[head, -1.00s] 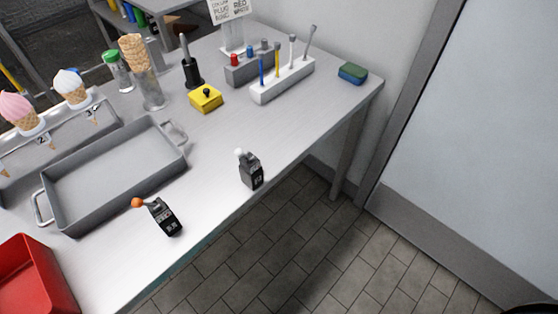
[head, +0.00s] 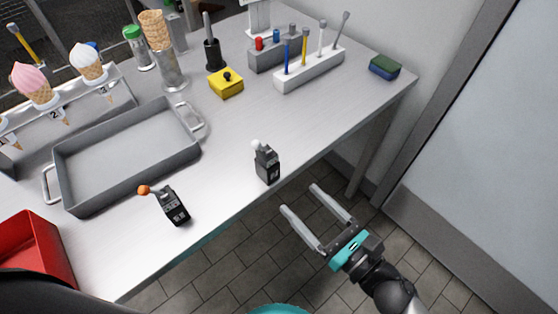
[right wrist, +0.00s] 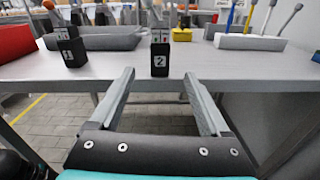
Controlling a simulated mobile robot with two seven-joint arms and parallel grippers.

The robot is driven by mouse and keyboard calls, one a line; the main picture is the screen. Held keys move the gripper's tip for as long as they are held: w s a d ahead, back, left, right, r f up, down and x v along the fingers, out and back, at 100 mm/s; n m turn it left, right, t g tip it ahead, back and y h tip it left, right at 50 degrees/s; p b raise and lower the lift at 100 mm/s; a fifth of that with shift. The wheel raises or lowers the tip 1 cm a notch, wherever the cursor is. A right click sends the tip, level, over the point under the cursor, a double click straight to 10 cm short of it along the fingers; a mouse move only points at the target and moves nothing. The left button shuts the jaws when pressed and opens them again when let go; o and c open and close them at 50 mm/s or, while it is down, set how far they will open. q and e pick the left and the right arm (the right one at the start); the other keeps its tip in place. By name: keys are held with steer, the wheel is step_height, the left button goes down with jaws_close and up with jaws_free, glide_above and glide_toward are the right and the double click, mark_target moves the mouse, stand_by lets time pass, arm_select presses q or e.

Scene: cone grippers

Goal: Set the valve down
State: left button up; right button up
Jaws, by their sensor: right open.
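No part is marked as a valve; two small black lever units stand at the table's front edge. The unit marked 2 (head: 267,167) has a white ball knob (head: 256,144); it also shows in the right wrist view (right wrist: 160,61), straight ahead between my fingers. The unit marked 1 (head: 174,207) has an orange ball knob (head: 144,190) and stands further left, also in the right wrist view (right wrist: 73,52). My right gripper (head: 299,198) is open and empty, off the table's front edge and apart from unit 2. My left gripper is out of view.
The grey tray (head: 75,206) lies behind the units, with a red bin (head: 35,245) at left. Ice cream cones (head: 33,88), a yellow block (head: 226,89) and a white tool rack (head: 310,75) stand further back. The table (head: 225,145) behind unit 2 is clear.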

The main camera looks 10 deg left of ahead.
mark_target(271, 171)
steer(key=shift+n+y, duration=0.3)
steer(key=shift+n, duration=0.3)
steer(key=x, duration=0.6)
steer(key=r+x, duration=0.1)
steer(key=x, duration=0.2)
steer(key=shift+a, duration=0.5)
steer(key=x, duration=0.5)
steer(key=shift+w+d+f, duration=0.15)
steer(key=shift+w+d, duration=0.1)
steer(key=shift+d, duration=0.05)
steer(key=shift+w+a, duration=0.2)
steer(key=shift+a, duration=0.1)
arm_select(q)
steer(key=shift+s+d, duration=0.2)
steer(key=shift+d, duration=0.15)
